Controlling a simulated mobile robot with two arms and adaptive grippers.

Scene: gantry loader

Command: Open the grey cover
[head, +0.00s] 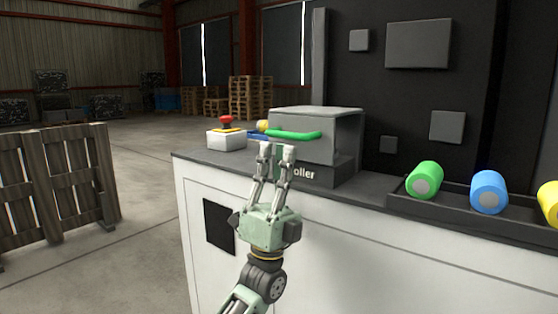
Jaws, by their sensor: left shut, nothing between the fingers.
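The grey cover (328,124) sits on a dark base labelled "oller", the rest of the label being hidden by my gripper. It looks closed. A green handle (296,135) runs along its front. My left gripper (276,150) is shut and empty, with its fingers pointing up just in front of and below the handle's left part. I cannot tell whether the fingertips touch the handle. My right gripper is not in view.
A red emergency button on a white box (226,139) stands left of the cover. A dark tray (400,205) with green (425,176), blue (489,189) and yellow cylinders lies to the right. A wooden pallet fence (52,185) stands at the left.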

